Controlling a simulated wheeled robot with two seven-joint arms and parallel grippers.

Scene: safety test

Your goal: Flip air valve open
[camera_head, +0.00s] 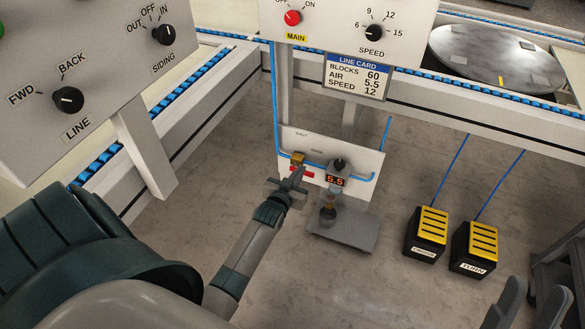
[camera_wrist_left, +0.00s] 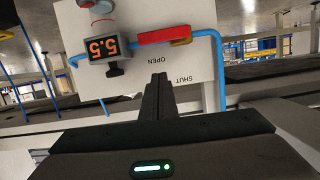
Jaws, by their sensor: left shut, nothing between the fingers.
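The air valve has a brass body (camera_head: 297,159) and a red lever (camera_head: 302,173) on a pale panel (camera_head: 352,157) below the line card. The red lever (camera_wrist_left: 166,37) lies level, along the blue pipe, pointing away from the brass body (camera_wrist_left: 181,42). The wrist view is upside down, with the words SHUT and OPEN printed beside the valve. My left gripper (camera_head: 292,180) is shut and empty in front of the panel, close to the valve. In the left wrist view its fingertips (camera_wrist_left: 158,77) appear apart from the lever; contact is unclear.
A regulator display (camera_head: 335,181) reading 5.5 sits right of the valve. Blue air pipe (camera_head: 275,100) runs along the panel. Two yellow-topped pedals (camera_head: 428,230) stand on the floor at right.

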